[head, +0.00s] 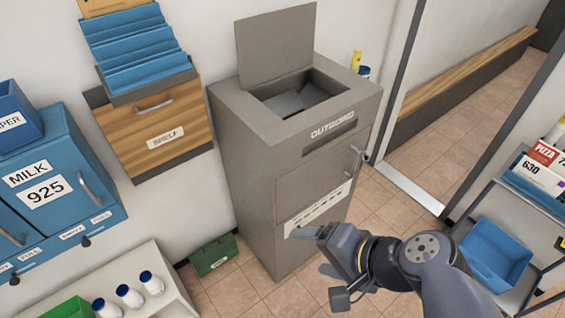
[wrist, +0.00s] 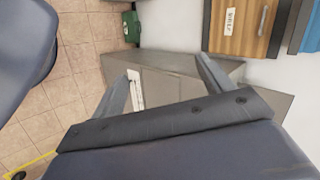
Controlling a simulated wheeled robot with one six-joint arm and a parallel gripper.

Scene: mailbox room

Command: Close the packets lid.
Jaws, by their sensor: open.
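A tall grey cabinet (head: 242,150) marked "OUTGOING" stands against the wall in the middle of the head view. Its square grey lid (head: 276,45) stands up, raised at the back of the top opening. Grey flat items (head: 290,103), perhaps packets, show inside the opening. No lid in the cabinet is labelled "packets" that I can read. My gripper (head: 308,250) is open and empty in front of the cabinet's lower part, well below the lid. In the wrist view, the fingers of my gripper (wrist: 165,75) are spread in front of the grey cabinet (wrist: 175,88).
A wooden "SHELF" drawer unit (head: 160,115) with blue folders and a blue "MILK 925" cabinet (head: 55,175) are at left. A green box (head: 213,255) sits on the floor. A rack with a blue bin (head: 495,252) stands at right. Tiled floor is clear around the cabinet's right side.

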